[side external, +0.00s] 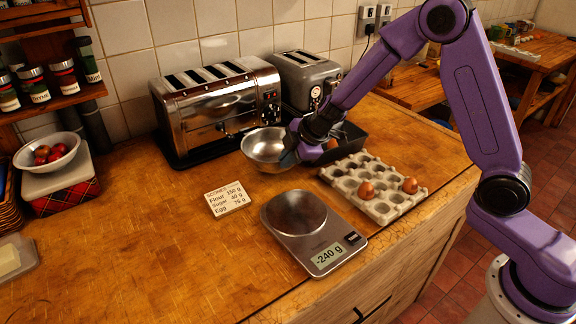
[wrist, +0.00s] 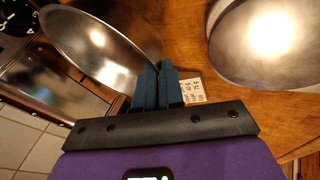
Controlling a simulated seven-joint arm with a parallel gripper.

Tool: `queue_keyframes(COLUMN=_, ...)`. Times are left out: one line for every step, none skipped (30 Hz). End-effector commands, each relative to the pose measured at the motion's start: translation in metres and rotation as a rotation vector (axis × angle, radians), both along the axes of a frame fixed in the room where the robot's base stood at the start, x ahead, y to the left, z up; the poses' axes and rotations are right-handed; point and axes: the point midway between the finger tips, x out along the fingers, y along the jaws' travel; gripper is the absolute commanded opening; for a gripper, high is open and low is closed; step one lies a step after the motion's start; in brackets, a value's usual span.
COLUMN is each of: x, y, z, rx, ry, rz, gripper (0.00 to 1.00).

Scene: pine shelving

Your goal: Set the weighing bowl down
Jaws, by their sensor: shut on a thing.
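The steel weighing bowl (side external: 262,147) is in front of the toaster, its open side facing up. My gripper (side external: 290,157) is shut on the bowl's right rim. In the wrist view the bowl (wrist: 95,42) fills the upper left and my dark fingers (wrist: 158,85) pinch its rim. I cannot tell for sure whether the bowl's base touches the counter. The kitchen scale (side external: 313,232) is nearer the front; its round pan (side external: 297,211) is empty and its display reads -240 g. The pan also shows at the right of the wrist view (wrist: 268,42).
An egg tray (side external: 375,187) with two brown eggs lies right of the bowl, with a dark pan (side external: 347,136) behind it. Toasters (side external: 218,106) stand behind. A recipe card (side external: 228,199) lies left of the scale. The left counter (side external: 130,235) is largely clear.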

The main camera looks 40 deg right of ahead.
Motion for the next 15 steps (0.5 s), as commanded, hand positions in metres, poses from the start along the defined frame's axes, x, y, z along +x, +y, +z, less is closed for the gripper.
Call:
queue_keyframes(x=0.000, y=-0.001, z=-0.002, rx=0.000, ry=-0.001, rz=0.000, gripper=0.00)
queue_keyframes(x=0.000, y=0.000, z=-0.003, rx=-0.001, ry=-0.001, rz=0.001, gripper=0.00)
queue_keyframes(x=0.000, y=0.000, z=-0.004, rx=0.000, ry=-0.003, rz=0.002, gripper=0.00)
queue_keyframes(x=0.000, y=-0.001, z=-0.005, rx=-0.001, ry=-0.002, rz=0.000, gripper=0.00)
queue_keyframes(x=0.000, y=0.000, z=-0.006, rx=-0.001, ry=-0.002, rz=0.000, gripper=0.00)
queue_keyframes(x=-0.001, y=0.000, z=-0.008, rx=0.000, ry=-0.002, rz=-0.001, gripper=0.00)
queue_keyframes(x=-0.001, y=0.000, z=-0.009, rx=0.000, ry=-0.001, rz=0.000, gripper=0.00)
queue_keyframes(x=-0.001, y=-0.001, z=-0.011, rx=-0.001, ry=-0.001, rz=-0.001, gripper=0.00)
queue_keyframes(x=0.000, y=-0.001, z=-0.012, rx=-0.001, ry=-0.001, rz=0.001, gripper=0.00)
queue_keyframes(x=0.000, y=0.000, z=-0.014, rx=0.000, ry=-0.001, rz=0.000, gripper=0.00)
queue_keyframes(x=0.000, y=-0.001, z=-0.016, rx=0.000, ry=0.000, rz=-0.002, gripper=0.00)
queue_keyframes(x=0.000, y=0.000, z=-0.017, rx=-0.001, ry=-0.001, rz=0.000, gripper=0.00)
queue_keyframes(x=0.000, y=0.000, z=-0.018, rx=-0.001, ry=-0.002, rz=0.000, gripper=0.00)
queue_keyframes(x=0.000, y=0.000, z=-0.019, rx=0.000, ry=-0.002, rz=-0.001, gripper=0.00)
queue_keyframes(x=0.000, y=0.000, z=-0.020, rx=-0.001, ry=-0.002, rz=0.000, gripper=0.00)
